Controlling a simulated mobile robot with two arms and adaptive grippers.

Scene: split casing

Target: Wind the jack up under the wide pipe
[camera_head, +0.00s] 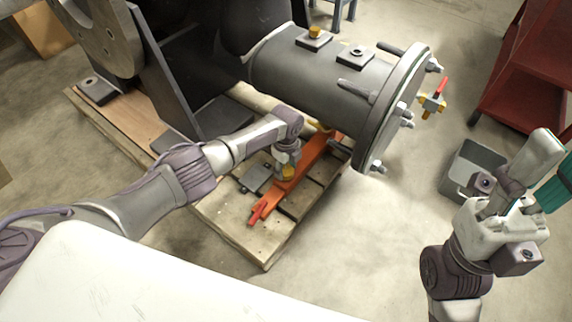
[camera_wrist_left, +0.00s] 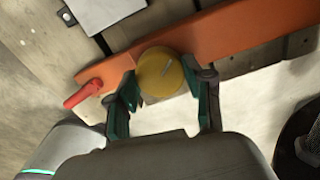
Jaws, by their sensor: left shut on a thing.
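The wide pipe (camera_head: 300,75) is a grey cylinder ending in a bolted flange, lying across the upper middle of the head view. The jack (camera_head: 318,155) is a long orange bar on a wooden pallet, with its far end beneath the pipe. It has a red lever (camera_head: 258,212) at its near end and a yellow knob (camera_wrist_left: 160,72) on top. My left gripper (camera_wrist_left: 163,92) is shut on this knob, one teal finger on either side. My right gripper (camera_head: 545,170) is raised at the right edge, away from the jack; its finger opening is unclear. Contact between jack and pipe is hidden.
The pallet (camera_head: 238,228) carries a dark metal stand and a small grey plate (camera_head: 256,178) beside the jack. A grey bin (camera_head: 462,165) and red shelving (camera_head: 530,70) stand at right.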

